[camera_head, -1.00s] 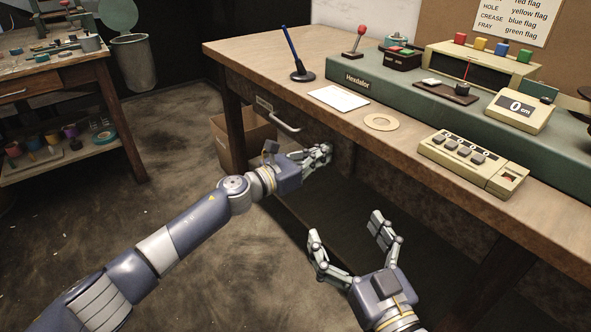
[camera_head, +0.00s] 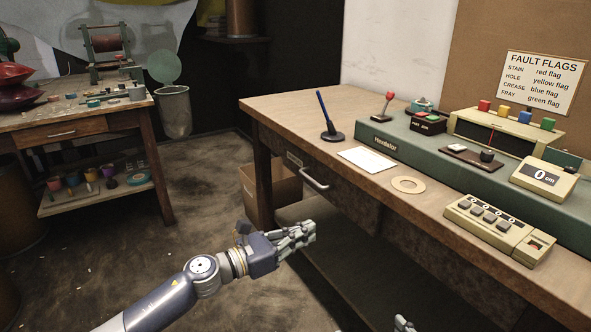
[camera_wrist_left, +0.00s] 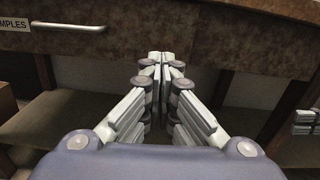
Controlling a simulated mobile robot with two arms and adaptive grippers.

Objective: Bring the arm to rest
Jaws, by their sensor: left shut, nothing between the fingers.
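My left gripper (camera_head: 310,232) is in front of the workbench, below and to the left of the drawer handle (camera_head: 314,181). Its fingers are shut and empty, and it touches nothing that I can see. In the left wrist view its fingertips (camera_wrist_left: 161,58) meet, with the bench's drawer front behind them. Only a fingertip of my right gripper (camera_head: 403,323) shows at the bottom edge of the head view, so its opening is hidden.
The workbench (camera_head: 275,105) carries a green Hexdator machine (camera_head: 410,160), a white card (camera_head: 367,160), a tan ring (camera_head: 408,185) and a button box (camera_head: 490,218). A cardboard box (camera_head: 258,198) stands under it. A cluttered table (camera_head: 125,122) stands left; open floor lies between.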

